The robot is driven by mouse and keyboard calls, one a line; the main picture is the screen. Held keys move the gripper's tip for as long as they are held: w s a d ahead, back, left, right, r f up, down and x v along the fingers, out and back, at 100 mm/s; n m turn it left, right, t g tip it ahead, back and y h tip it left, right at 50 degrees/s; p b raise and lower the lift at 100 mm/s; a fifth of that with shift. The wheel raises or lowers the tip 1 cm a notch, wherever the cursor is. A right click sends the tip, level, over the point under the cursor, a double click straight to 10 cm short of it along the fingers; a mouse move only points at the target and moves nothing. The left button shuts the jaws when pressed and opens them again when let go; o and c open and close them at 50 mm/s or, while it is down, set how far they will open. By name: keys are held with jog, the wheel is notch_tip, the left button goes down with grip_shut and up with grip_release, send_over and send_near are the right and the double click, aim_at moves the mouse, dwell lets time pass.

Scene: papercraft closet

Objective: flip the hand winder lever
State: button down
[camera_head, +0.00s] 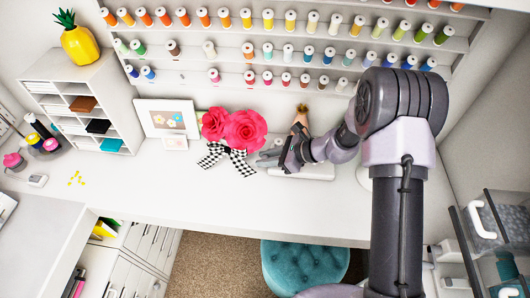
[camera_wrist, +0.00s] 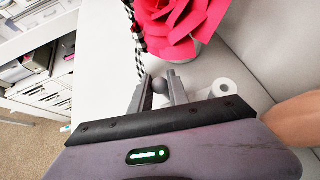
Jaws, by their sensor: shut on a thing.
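The hand winder is on the white desk, right of the pink flowers in the head view, and is mostly hidden behind my arm. Its pale base (camera_head: 318,172) shows under the wrist. My gripper (camera_head: 283,160) is low over the desk at the winder. In the wrist view my gripper (camera_wrist: 157,90) has a small grey round knob (camera_wrist: 160,85), seemingly the winder lever's end, between its two fingers. The jaws are closed on it. A white ring-ended cylinder (camera_wrist: 224,87) of the winder lies to the right. The rest of the lever is hidden.
Pink paper flowers (camera_head: 232,130) with a checkered bow stand close to the left of my gripper. A tan wooden object (camera_head: 300,118) stands just behind. Spool shelves (camera_head: 280,60) line the wall. The front desk is clear; a teal stool (camera_head: 305,265) is below.

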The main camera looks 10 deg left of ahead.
jog(key=shift+w+r+m+g+p, duration=0.1)
jog(key=shift+w+m+g+p, duration=0.55)
jog(key=shift+p, duration=0.4)
jog(key=shift+s+g, duration=0.1)
jog(key=shift+g, duration=0.15)
jog(key=c, duration=1.3)
grip_release()
jog(key=shift+o, duration=0.2)
jog(key=p+v, duration=0.1)
jog(key=v, duration=1.6)
jog(key=shift+d+r, duration=0.1)
jog(key=shift+r, duration=0.05)
